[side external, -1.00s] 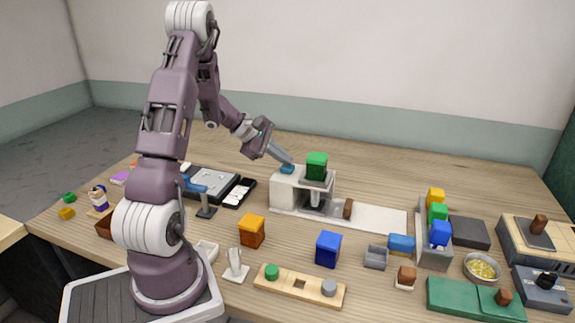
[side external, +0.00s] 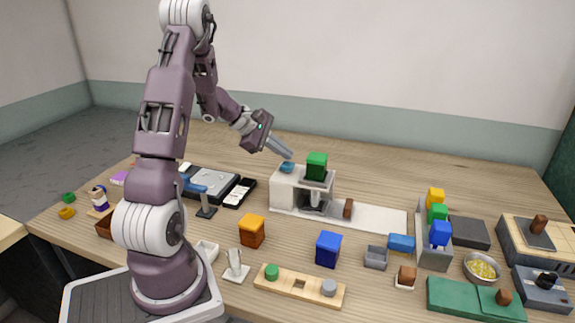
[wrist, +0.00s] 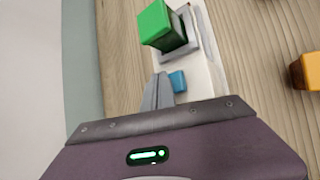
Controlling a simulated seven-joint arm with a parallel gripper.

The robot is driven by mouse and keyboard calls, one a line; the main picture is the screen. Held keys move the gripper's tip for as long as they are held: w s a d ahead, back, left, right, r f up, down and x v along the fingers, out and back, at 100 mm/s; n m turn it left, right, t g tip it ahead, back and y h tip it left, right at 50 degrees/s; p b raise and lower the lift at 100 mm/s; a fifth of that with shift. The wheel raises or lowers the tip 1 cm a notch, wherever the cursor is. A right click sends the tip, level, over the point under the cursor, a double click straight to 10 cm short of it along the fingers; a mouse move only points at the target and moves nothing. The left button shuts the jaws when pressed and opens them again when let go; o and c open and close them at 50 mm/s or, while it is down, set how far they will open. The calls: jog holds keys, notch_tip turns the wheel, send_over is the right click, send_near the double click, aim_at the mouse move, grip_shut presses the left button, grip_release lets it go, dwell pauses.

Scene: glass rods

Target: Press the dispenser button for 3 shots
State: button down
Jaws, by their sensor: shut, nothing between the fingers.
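The dispenser (side external: 283,190) is a white block-shaped machine with a blue button (side external: 287,167) on top of its left part. A green cube (side external: 317,165) sits on the machine's raised right part. My gripper (side external: 290,155) is shut and empty, tilted down, with its tips just above the button; a small gap seems to show. In the wrist view, the closed fingers (wrist: 160,78) appear beside the blue button (wrist: 178,81), with the green cube (wrist: 156,25) beyond. The button looks raised.
A small brown block (side external: 348,208) stands on the machine's white base strip (side external: 382,217). An orange cube (side external: 251,231) and a blue cube (side external: 328,249) stand in front. A black-and-grey device (side external: 212,183) lies to the left. Table behind the machine is clear.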

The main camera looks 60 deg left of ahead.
aim_at(284, 165)
jog(key=shift+r, duration=2.55)
dwell(0.7)
notch_tip(284, 165, up, 4)
jog(key=shift+f, duration=0.1)
jog(key=shift+f, duration=0.15)
jog(key=shift+f, duration=4.3)
jog(key=shift+f, duration=0.1)
jog(key=shift+f, duration=0.3)
